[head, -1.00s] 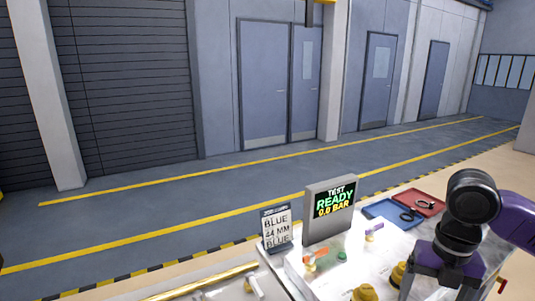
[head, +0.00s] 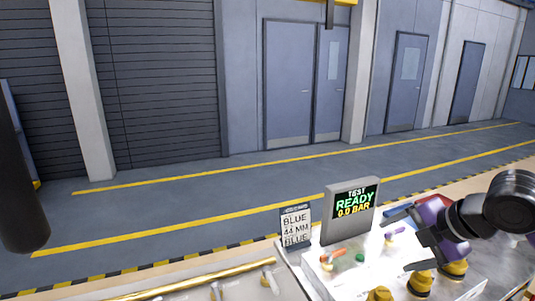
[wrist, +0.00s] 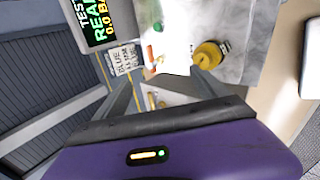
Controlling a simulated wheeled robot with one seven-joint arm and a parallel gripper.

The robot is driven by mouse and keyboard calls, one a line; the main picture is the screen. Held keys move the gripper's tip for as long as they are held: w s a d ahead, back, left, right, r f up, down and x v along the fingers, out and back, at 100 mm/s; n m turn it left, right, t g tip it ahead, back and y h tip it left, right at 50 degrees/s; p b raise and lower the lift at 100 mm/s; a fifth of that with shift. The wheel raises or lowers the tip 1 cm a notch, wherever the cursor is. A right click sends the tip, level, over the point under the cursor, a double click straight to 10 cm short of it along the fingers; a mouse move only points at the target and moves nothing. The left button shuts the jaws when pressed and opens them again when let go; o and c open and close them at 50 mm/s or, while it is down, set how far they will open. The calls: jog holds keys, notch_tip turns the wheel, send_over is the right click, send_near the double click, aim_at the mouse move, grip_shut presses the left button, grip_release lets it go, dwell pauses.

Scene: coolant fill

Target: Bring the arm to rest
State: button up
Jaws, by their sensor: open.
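My gripper (head: 408,240) hangs above the right part of the white bench (head: 345,285) in the head view, at the end of my purple and black arm. In the wrist view my gripper (wrist: 162,78) shows two grey fingers spread apart with nothing held between them. A yellow knob-like part (wrist: 208,55) lies beyond the fingers there, apart from them. In the head view, yellow parts (head: 421,283) stand on the bench below the gripper. Whether the gripper clears them by much is hard to tell.
A test display (head: 351,212) reading READY 0.0 BAR and a sign (head: 295,225) reading BLUE 44 MM stand at the bench's back. A green knob (head: 360,257) and an orange part (head: 333,255) lie before the display. Open floor (head: 240,195) stretches behind.

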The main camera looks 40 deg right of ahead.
jog(key=w+a+r+m+t+h, duration=0.1)
jog(key=w+a+r+m+t, duration=0.3)
jog(key=r, duration=0.3)
jog(key=w+a+r+m+t+h, duration=0.1)
jog(key=w+a+r+m+t, duration=0.15)
jog(key=r+m+t, duration=0.35)
jog(key=w+a+r+m+t+h, duration=0.1)
jog(key=w+a+r+m+t, duration=0.3)
jog(key=r, duration=0.5)
jog(key=s+a+f+m+g+h, duration=0.1)
jog(key=s+a+f+m+h, duration=0.35)
jog(key=f, duration=0.45)
jog(key=s+a+f+m+g+h, duration=0.2)
jog(key=s+a+f+m, duration=0.3)
jog(key=f+m, duration=0.4)
jog(key=s+a+f+n+g+y, duration=0.2)
jog(key=s+a+f+n+y, duration=0.3)
jog(key=s+f, duration=0.3)
jog(key=s+a+f+n+g+y, duration=0.2)
jog(key=s+a+f+n+y, duration=0.3)
jog(key=s, duration=0.8)
jog(key=a+f+n, duration=0.1)
jog(key=a+f, duration=0.2)
jog(key=f, duration=0.1)
jog(key=shift+a+f+y, duration=0.25)
jog(key=shift+y, duration=0.1)
